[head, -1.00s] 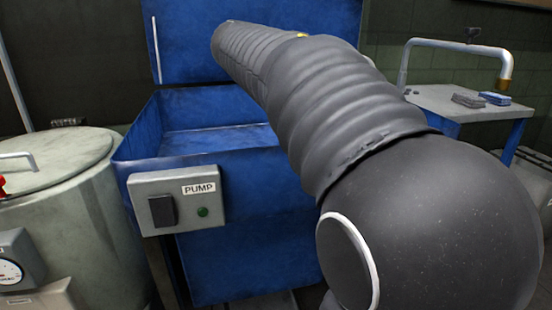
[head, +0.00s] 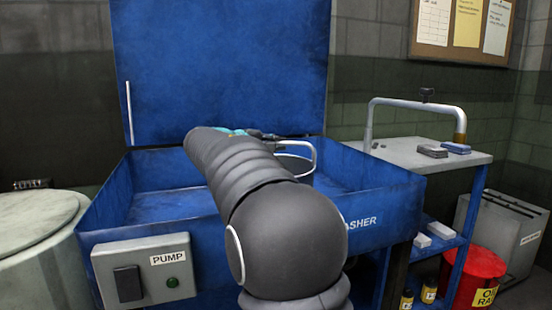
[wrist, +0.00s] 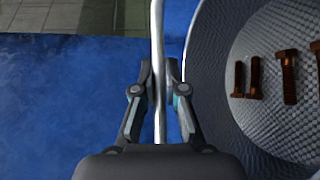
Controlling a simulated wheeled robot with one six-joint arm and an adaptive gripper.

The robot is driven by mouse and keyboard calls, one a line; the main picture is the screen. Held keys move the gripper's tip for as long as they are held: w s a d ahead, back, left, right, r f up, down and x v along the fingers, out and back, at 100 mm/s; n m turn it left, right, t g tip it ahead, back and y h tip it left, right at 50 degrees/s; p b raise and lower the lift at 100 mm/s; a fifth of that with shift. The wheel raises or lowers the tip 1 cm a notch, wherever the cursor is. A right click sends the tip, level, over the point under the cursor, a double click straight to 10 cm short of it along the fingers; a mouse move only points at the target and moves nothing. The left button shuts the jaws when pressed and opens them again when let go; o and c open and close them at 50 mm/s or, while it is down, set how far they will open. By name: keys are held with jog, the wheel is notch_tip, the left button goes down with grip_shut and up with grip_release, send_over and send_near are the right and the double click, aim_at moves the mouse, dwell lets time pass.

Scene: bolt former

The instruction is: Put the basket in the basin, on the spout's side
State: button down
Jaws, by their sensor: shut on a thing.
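My gripper (wrist: 159,75) is shut on a thin metal bar, the basket's handle (wrist: 157,22) in the wrist view. The round grey mesh basket (wrist: 214,75) is to its right, with several brown bolts (wrist: 289,75) inside. In the head view, the handle (head: 312,150) shows as a pale loop beyond my arm, over the right part of the blue basin (head: 135,205). My arm hides most of the basket there, and I cannot tell whether it touches the basin floor.
The raised blue lid (head: 220,70) stands behind the basin. A pump switch box (head: 145,272) is on its front. A grey-topped bench (head: 420,152) with small blocks adjoins on the right. A red bin (head: 478,275) stands beyond. A round pale drum (head: 35,230) is at left.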

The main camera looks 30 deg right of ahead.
jog(key=shift+f, duration=1.85)
jog(key=shift+f+b, duration=0.15)
jog(key=shift+b, duration=0.2)
jog(key=c, duration=1.2)
grip_release()
jog(key=shift+v, duration=6.05)
jog(key=shift+s, duration=0.15)
